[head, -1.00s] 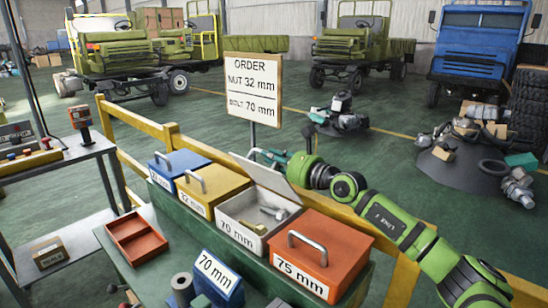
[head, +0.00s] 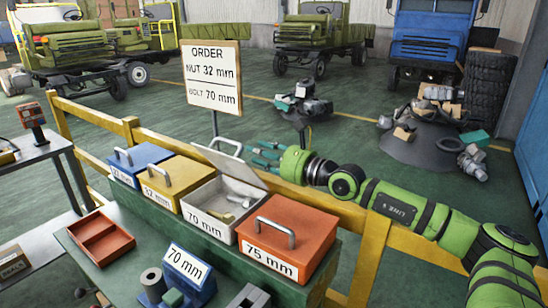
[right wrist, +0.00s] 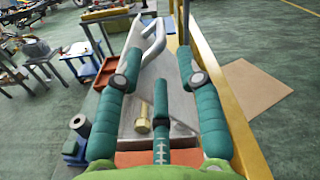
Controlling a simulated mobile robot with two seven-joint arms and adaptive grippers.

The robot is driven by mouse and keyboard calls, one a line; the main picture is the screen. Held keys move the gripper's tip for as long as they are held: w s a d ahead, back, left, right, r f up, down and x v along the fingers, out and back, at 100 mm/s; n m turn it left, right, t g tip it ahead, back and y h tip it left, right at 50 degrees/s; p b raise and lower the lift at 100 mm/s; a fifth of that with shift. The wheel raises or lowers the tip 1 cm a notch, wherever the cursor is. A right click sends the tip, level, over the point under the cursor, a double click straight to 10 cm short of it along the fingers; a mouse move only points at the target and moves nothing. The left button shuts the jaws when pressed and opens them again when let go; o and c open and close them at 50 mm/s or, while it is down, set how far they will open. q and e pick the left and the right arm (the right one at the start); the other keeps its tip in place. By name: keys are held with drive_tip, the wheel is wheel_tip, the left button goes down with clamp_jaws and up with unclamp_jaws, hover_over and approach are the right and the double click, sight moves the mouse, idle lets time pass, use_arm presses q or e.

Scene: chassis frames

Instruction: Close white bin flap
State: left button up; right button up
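The white bin (head: 208,215), labelled 70 mm, stands in the row of bins with its flap (head: 232,168) raised and tilted. A metal handle (head: 226,144) sits on the flap's far side. A bolt lies inside the bin; its brass-coloured head (right wrist: 143,122) shows in the right wrist view. My right gripper (head: 264,154) is behind the flap with its teal fingers spread. In the right wrist view, the fingers (right wrist: 158,58) are apart, with the flap's handle (right wrist: 153,42) showing between them. I cannot tell whether a finger touches the flap. My left gripper is not in view.
An orange bin (head: 305,238) is right of the white bin; yellow (head: 180,178) and blue (head: 140,157) bins are left of it, all closed. A yellow rail (head: 372,228) runs behind the bins. An order sign (head: 212,75) stands beyond. A red tray (head: 100,240) lies in front.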

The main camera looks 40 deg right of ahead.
drive_tip(key=shift+v, duration=1.9)
drive_tip(key=shift+a, duration=0.1)
